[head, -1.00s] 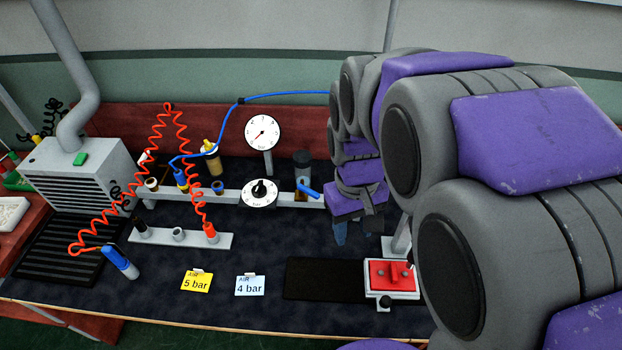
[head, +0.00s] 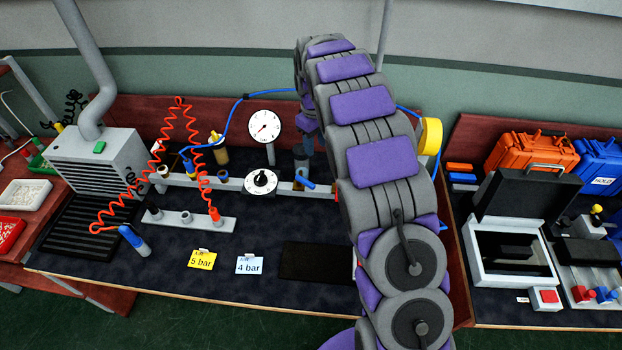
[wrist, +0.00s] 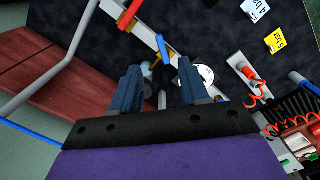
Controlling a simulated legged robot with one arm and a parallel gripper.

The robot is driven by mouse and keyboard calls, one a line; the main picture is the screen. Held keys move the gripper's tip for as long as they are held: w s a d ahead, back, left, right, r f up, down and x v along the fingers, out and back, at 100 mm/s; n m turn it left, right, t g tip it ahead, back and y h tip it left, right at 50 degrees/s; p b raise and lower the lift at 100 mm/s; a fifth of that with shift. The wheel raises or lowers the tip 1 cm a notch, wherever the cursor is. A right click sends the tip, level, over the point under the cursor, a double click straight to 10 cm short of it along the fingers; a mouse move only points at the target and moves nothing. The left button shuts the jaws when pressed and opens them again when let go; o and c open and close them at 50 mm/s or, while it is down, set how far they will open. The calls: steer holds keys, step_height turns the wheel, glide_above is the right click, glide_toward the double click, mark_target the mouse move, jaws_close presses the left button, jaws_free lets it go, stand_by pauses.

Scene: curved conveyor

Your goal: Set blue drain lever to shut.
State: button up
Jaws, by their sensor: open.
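The blue drain lever (head: 306,183) sticks out to the right and slightly down from the pale rail, below the dark filter unit (head: 301,165). In the wrist view the blue lever (wrist: 163,48) lies just beyond and between my fingertips, beside the pale rail (wrist: 150,32). My gripper (wrist: 160,76) is open and no object is held; its two blue-grey fingers are wide apart. A pale, rounded part shows between them, nearer the left finger. In the head view my gripper is largely hidden behind my arm, above the filter unit.
Two round gauges (head: 265,126) (head: 261,181) stand left of the lever. A blue hose (head: 240,108) runs behind my arm. A coiled red hose (head: 196,160) and the 5 bar (head: 201,259) and 4 bar (head: 249,264) cards are further left. An open case (head: 500,258) is right.

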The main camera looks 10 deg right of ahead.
mark_target(309, 182)
steer(key=shift+n, duration=0.7)
steer(key=w+f, duration=0.1)
steer(key=f, duration=0.6)
steer(key=w+a+f, duration=0.1)
steer(key=f, duration=0.5)
steer(key=w+f, duration=0.1)
steer(key=f, duration=0.6)
steer(key=shift+w+a+f+b, duration=0.2)
steer(key=shift+w+f+b, duration=0.1)
steer(key=shift+b, duration=0.05)
jaws_close()
